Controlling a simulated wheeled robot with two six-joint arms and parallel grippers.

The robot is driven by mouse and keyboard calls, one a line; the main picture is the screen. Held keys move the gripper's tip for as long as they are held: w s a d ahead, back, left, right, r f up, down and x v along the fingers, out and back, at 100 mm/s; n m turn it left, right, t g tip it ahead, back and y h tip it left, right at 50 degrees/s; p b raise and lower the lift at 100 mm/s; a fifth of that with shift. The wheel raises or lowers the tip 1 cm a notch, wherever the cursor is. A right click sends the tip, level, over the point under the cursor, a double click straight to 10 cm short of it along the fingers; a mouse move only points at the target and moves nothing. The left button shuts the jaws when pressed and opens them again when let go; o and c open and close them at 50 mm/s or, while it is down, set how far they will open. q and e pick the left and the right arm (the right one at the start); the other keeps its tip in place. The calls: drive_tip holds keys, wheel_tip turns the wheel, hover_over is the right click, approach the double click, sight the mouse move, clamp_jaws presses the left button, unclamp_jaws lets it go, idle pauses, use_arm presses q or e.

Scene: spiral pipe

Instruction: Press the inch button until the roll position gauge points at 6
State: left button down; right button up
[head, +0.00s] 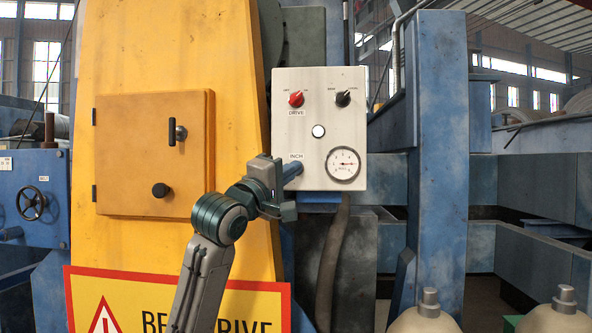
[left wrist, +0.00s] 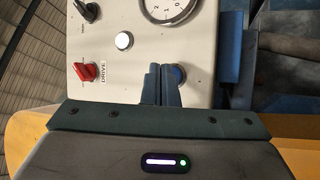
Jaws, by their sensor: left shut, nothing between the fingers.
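The white control panel (head: 318,190) is upright on the machine. The INCH label (head: 296,156) is at its lower left. My left gripper (head: 296,168) is shut and empty, its fingertips just below that label, hiding the button in the head view. In the left wrist view a blue round button (left wrist: 179,75) shows partly behind the shut fingertips (left wrist: 160,70). I cannot tell whether they touch it. The roll position gauge (head: 343,164) is at the panel's lower right. Its needle is too small to read surely. The left wrist view shows only part of the dial (left wrist: 168,8).
The panel also has a red DRIVE knob (head: 296,98), a black knob (head: 343,98) and a white button (head: 318,131). An orange cabinet door (head: 140,150) with a black handle (head: 176,132) is to the left. A blue post (head: 440,150) stands to the right.

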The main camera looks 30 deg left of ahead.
use_arm(q)
drive_tip(key=s, duration=0.1)
drive_tip(key=s+d, duration=0.1)
drive_tip(key=s, duration=0.1)
drive_tip(key=s+d, duration=0.1)
drive_tip(key=shift+s+d+b, duration=0.15)
drive_tip(key=shift+b, duration=0.2)
idle(2.7)
drive_tip(key=s+m+b, duration=0.1)
drive_tip(key=m+b, duration=0.1)
drive_tip(key=m, duration=0.4)
drive_tip(key=s+d+m+h+b, duration=0.1)
drive_tip(key=m+b, duration=0.1)
drive_tip(key=m, duration=0.4)
drive_tip(key=s+m+t+h+b, duration=0.1)
drive_tip(key=m+b, duration=0.1)
drive_tip(key=m, duration=0.4)
drive_tip(key=shift+s+d+f+m, duration=0.2)
drive_tip(key=shift+d+f+m, duration=0.1)
drive_tip(key=shift+m, duration=0.1)
